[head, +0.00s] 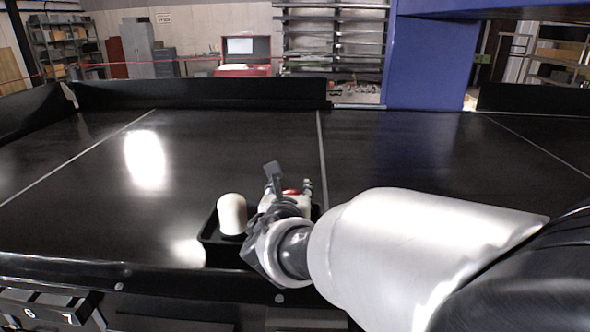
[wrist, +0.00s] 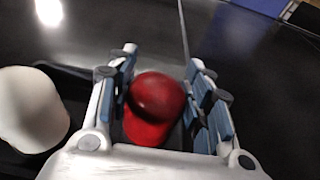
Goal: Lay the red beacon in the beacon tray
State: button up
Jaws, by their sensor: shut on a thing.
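The red beacon (wrist: 155,105) is a domed red cylinder between the two fingers of my gripper (wrist: 165,100) in the wrist view. My gripper is shut on it. In the head view only a small red patch of the beacon (head: 292,191) shows behind my gripper (head: 290,190). The black beacon tray (head: 217,248) lies under and around my gripper on the dark conveyor; my arm hides its right part. The beacon is over or inside the tray; I cannot tell whether it touches the floor of it.
A white domed beacon (head: 232,214) stands in the left part of the tray, close to my gripper; it also shows in the wrist view (wrist: 30,108). The belt (head: 200,160) behind the tray is clear. A blue post (head: 432,62) stands at the back right.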

jog(key=shift+r, duration=0.1)
jog(key=o, duration=1.6)
jog(key=shift+c, duration=0.2)
jog(key=shift+s+r, duration=0.1)
jog(key=p+v, duration=0.2)
jog(key=v, duration=0.9)
jog(key=shift+s+p, duration=0.3)
jog(key=shift+s, duration=0.1)
